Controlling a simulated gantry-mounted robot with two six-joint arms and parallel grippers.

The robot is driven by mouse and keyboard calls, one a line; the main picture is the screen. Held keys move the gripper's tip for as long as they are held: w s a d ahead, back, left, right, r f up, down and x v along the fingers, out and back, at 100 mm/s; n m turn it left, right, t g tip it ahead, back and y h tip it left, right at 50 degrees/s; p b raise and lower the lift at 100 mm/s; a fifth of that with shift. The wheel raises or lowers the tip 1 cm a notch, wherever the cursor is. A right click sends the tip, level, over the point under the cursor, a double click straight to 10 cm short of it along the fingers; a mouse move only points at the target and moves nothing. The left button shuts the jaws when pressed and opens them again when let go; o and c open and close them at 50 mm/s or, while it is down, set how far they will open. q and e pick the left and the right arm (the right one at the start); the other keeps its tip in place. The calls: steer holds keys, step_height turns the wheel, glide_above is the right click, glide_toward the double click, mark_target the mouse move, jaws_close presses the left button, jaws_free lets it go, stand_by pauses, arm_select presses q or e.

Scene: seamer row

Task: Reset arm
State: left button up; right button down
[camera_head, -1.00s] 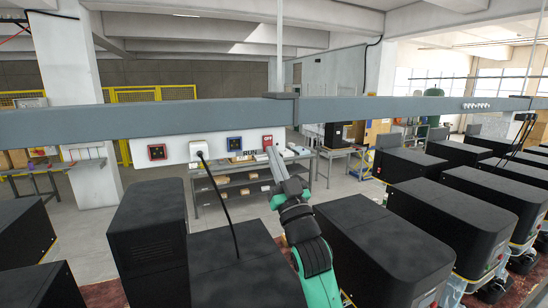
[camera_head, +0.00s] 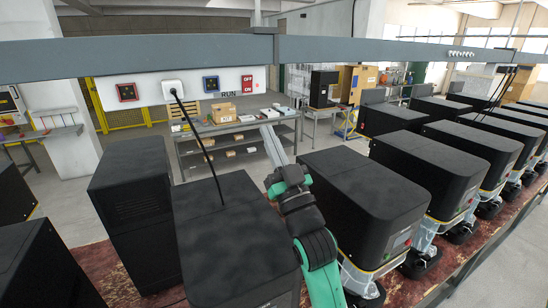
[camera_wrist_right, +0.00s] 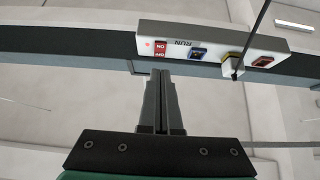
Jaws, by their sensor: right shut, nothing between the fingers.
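My right gripper (camera_head: 265,128) points away from me, its two grey fingers shut together with nothing between them. It is below and apart from the white control panel (camera_head: 140,93) in the head view. The panel carries a red OFF/ON switch (camera_head: 247,82), a RUN label, a blue-framed socket (camera_head: 211,84) and a red-framed socket (camera_head: 127,92). A white plug (camera_head: 174,88) with a black cord sits between the sockets. In the right wrist view the shut fingers (camera_wrist_right: 160,75) lie below the upside-down panel (camera_wrist_right: 212,58). My left gripper is out of view.
A grey rail (camera_head: 400,50) crosses above the panel. Black machine housings stand close on both sides of my right arm, one (camera_head: 225,240) at left and one (camera_head: 365,205) at right. A workbench (camera_head: 185,148) with boxes stands behind, across open floor.

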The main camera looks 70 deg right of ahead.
steer(key=shift+f+v, duration=0.2)
steer(key=shift+v, duration=0.9)
steer(key=shift+w, duration=0.1)
